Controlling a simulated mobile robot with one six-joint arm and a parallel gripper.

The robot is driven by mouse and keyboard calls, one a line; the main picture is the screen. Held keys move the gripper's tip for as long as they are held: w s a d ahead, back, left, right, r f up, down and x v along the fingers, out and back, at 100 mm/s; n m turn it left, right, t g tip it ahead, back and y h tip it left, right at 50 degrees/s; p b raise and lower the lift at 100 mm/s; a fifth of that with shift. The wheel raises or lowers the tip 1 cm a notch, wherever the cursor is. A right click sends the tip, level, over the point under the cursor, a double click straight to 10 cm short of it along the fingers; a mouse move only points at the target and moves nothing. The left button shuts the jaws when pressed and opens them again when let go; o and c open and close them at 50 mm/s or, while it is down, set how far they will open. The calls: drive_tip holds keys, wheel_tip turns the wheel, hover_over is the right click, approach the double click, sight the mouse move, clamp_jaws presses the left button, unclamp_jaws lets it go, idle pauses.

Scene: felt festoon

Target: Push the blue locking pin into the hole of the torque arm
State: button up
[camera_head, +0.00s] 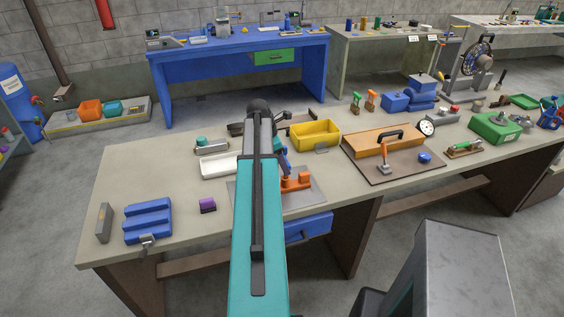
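My teal arm reaches up the middle of the view over the main workbench (330,190). Dark parts near its far end (275,116) may be my gripper; its fingers cannot be made out. Just right of the arm, a blue slanted piece (285,163) stands by an orange block (297,182) on a grey plate (309,199); my arm hides part of this group. A small blue knob-like piece (425,158) lies on a brown board further right. I cannot tell which blue piece is the locking pin, or which part is the torque arm or its hole.
A blue vise-like block (147,221) and a purple block (207,205) are left.

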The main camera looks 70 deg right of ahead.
drive_tip(key=shift+f+b, duration=0.3)
drive_tip(key=shift+f, duration=0.55)
drive_tip(key=o, duration=1.2)
drive_tip(key=b+v, duration=0.4)
drive_tip(key=v, duration=0.9)
drive_tip(key=shift+w+a+r, duration=0.1)
drive_tip(key=shift+w+r, duration=0.05)
drive_tip(key=shift+r, duration=0.2)
drive_tip(key=shift+p+v, duration=3.65)
drive_tip(key=shift+v, duration=1.3)
